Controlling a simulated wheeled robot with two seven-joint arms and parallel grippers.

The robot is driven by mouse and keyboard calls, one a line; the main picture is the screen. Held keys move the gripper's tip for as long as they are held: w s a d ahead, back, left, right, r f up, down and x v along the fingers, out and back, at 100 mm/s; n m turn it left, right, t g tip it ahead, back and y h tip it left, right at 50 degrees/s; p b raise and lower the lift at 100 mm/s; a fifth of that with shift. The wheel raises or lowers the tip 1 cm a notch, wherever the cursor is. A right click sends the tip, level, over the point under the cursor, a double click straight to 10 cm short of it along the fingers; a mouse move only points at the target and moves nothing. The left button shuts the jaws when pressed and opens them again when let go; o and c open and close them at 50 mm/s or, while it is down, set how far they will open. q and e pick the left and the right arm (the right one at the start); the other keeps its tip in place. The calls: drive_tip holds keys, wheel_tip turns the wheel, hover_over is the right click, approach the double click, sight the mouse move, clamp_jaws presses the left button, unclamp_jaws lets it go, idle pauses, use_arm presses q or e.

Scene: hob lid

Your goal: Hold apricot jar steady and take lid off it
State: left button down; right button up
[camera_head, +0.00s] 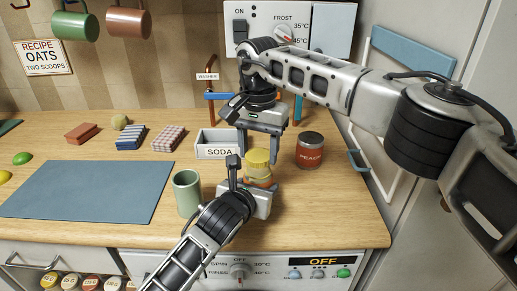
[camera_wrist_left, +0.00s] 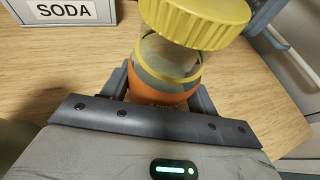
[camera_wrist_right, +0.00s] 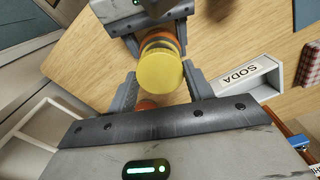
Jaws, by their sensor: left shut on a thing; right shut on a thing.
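The apricot jar, with an orange lower part, stands upright on the counter; its body shows in the left wrist view (camera_wrist_left: 162,96) and in the head view (camera_head: 262,183). My left gripper (camera_head: 252,190) is shut around its body from the front. The yellow ribbed lid (camera_head: 258,157) is over the jar's top, between the fingertips of my right gripper (camera_head: 261,146), which comes from above and is shut on it. In the left wrist view the lid (camera_wrist_left: 198,20) is shifted to the right, with pale neck visible below it. I cannot tell whether they touch. The lid's top shows in the right wrist view (camera_wrist_right: 160,72).
The peach jar (camera_head: 310,152) stands close on the right. The soda box (camera_head: 217,145) is behind left, and a green mug (camera_head: 187,193) stands left of my left gripper. A blue mat (camera_head: 85,190) lies further left. The counter's right edge is near.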

sight(258, 154)
drive_tip(key=shift+r, duration=2)
use_arm(q)
drive_tip(key=shift+c, duration=1.8)
unclamp_jaws()
drive_tip(key=shift+s, duration=0.1)
